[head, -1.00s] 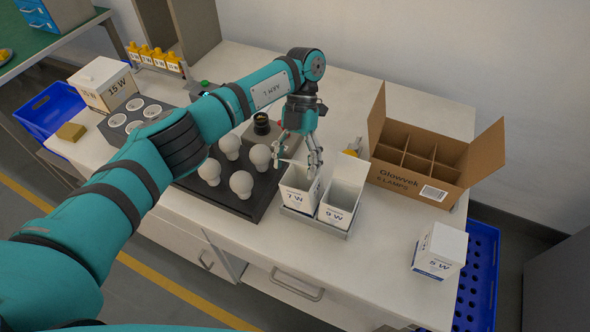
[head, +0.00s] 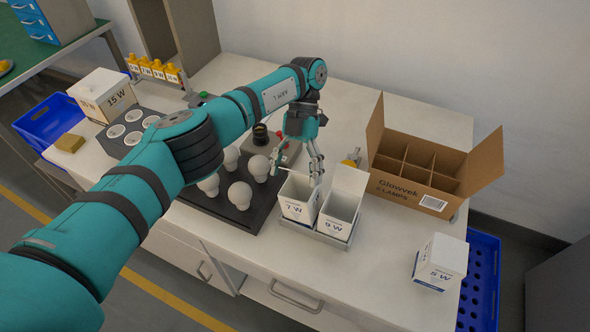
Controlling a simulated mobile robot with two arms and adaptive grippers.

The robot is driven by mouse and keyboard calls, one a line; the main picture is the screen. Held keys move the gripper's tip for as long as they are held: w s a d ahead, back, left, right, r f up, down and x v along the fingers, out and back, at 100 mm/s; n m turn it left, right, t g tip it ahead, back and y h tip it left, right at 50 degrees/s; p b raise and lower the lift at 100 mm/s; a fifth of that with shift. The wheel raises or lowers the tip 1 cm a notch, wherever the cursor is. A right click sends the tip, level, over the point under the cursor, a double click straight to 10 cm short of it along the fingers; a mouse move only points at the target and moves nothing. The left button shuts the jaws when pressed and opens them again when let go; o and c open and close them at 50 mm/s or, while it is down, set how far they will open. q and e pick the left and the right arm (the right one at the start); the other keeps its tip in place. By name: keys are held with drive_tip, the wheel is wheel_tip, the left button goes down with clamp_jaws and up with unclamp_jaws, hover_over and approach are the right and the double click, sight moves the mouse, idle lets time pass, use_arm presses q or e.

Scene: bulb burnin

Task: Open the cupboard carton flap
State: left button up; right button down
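Small white cartons stand on the bench. The 7 W carton (head: 297,208) and the 9 W carton (head: 336,221) sit side by side in a grey tray (head: 316,236); both tops look open, and the 9 W flap stands up at the back. The 5 W carton (head: 440,262) at the right and the 15 W carton (head: 106,95) at the left look closed. No label marks one as the cupboard carton. My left gripper (head: 297,172) has its fingers apart with nothing visibly held, at the back edge of the 7 W carton; contact is unclear. My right gripper is not in view.
A brown Glowvek box (head: 412,190) with empty compartments stands open at the back right. White bulbs (head: 240,195) stand on a dark tray left of the cartons. Blue crates (head: 484,290) flank the bench. Bench space around the 5 W carton is clear.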

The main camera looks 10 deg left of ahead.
use_arm(q)
drive_tip(key=shift+o, duration=1)
drive_tip(key=shift+r, duration=0.15)
drive_tip(key=shift+w+r, duration=0.1)
drive_tip(key=shift+r, duration=0.25)
wheel_tip(320, 180, up, 9)
